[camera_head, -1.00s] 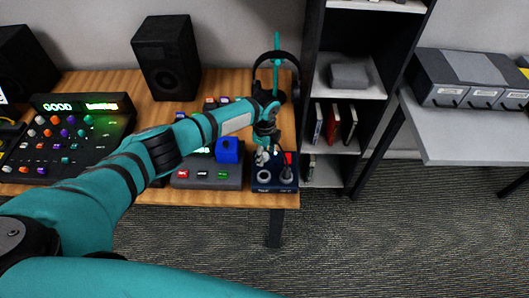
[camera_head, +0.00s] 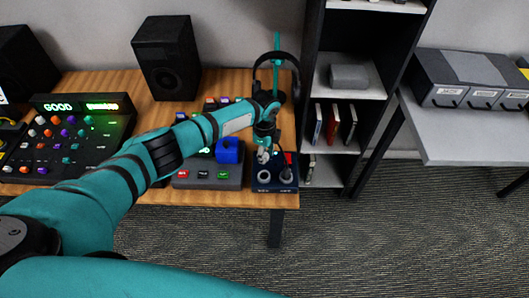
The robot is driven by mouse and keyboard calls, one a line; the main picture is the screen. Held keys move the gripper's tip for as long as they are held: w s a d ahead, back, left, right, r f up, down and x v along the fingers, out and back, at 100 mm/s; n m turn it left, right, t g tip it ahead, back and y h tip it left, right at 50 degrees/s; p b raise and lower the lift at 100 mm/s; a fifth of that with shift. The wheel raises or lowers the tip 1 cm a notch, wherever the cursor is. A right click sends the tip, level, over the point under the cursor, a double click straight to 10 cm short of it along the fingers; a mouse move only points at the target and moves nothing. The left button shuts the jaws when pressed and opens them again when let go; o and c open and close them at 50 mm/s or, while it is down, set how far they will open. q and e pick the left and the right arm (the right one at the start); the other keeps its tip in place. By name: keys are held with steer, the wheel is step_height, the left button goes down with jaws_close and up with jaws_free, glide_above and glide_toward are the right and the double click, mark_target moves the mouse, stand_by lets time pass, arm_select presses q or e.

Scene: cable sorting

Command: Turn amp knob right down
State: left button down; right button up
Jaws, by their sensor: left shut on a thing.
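The amp is a small dark blue box (camera_head: 275,186) at the right front corner of the wooden table, with round light-ringed fittings on its top and a red part at its back right. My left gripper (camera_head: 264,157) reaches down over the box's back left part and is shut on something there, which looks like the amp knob. The fingers hide most of the knob, so its setting cannot be read. My right gripper is not in view.
A grey button box (camera_head: 208,178) with a blue block (camera_head: 228,150) stands just left of the amp. A headphone stand (camera_head: 277,70) is behind it. A black shelf (camera_head: 308,90) stands close on the right. A mixer (camera_head: 70,135) and speaker (camera_head: 167,60) are further left.

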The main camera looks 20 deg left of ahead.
arm_select(q)
steer(key=n+p, duration=0.2)
steer(key=n, duration=0.3)
steer(key=shift+r+n, duration=0.1)
steer(key=shift+n, duration=0.2)
steer(key=n+p, duration=0.2)
steer(key=n, duration=0.3)
steer(key=shift+n, duration=0.3)
steer(key=n+p, duration=0.1)
steer(key=n, duration=0.4)
steer(key=shift+p, duration=0.35)
steer(key=n+p, duration=0.1)
steer(key=n, duration=0.4)
steer(key=shift+w, duration=0.1)
steer(key=shift+n, duration=0.4)
steer(key=c, duration=1)
jaws_free()
